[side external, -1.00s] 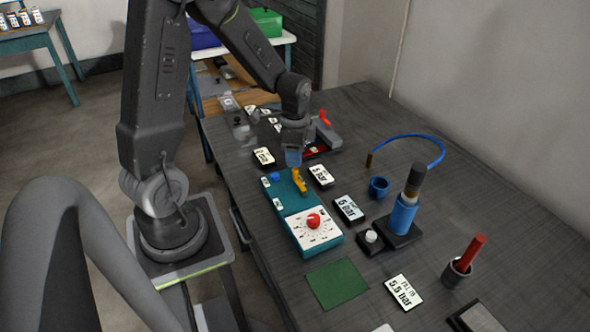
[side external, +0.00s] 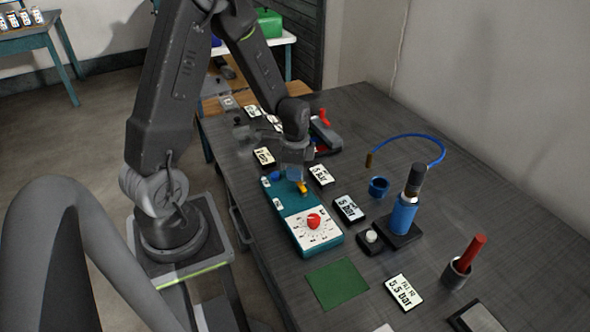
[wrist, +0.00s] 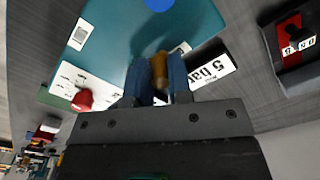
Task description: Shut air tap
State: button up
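The orange-yellow air tap handle (side external: 302,187) stands on the teal box (side external: 322,243), behind the red knob (side external: 313,221) on its white dial. My gripper (side external: 295,176) is down over the tap and hides part of it in the side view. In the wrist view, the tap handle (wrist: 160,70) lies between my two blue fingers (wrist: 161,76). The fingers are close to its sides, but I cannot tell whether they press on it. The red knob (wrist: 82,100) shows left of the fingers.
A blue button (side external: 276,176) sits on the box's far end. Bar labels (side external: 348,208) lie around it. A blue cylinder (side external: 403,216) on a dark base, a blue cup (side external: 379,187) and a blue hose (side external: 425,141) are to the right. A green mat (side external: 337,283) lies in front.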

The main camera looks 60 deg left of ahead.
grip_shut()
jog(key=shift+s+n, duration=0.1)
jog(key=shift+n, duration=0.2)
jog(key=n, duration=0.1)
jog(key=s+n, duration=0.1)
jog(key=n, duration=0.1)
jog(key=s+n, duration=0.1)
jog(key=shift+d+n, duration=0.2)
jog(key=shift+n, duration=0.1)
jog(key=n, duration=0.1)
jog(key=s+d+n, duration=0.1)
jog(key=n, duration=0.3)
jog(key=shift+s+d, duration=0.25)
jog(key=shift+s, duration=0.05)
jog(key=n, duration=0.1)
jog(key=d+n, duration=0.1)
jog(key=n, duration=0.2)
jog(key=shift+s+d+n, duration=0.35)
jog(key=shift+s+n, duration=0.05)
jog(key=shift+d+n, duration=0.35)
jog(key=shift+n, duration=0.4)
jog(key=shift+d+n, duration=0.3)
jog(key=shift+n, duration=0.45)
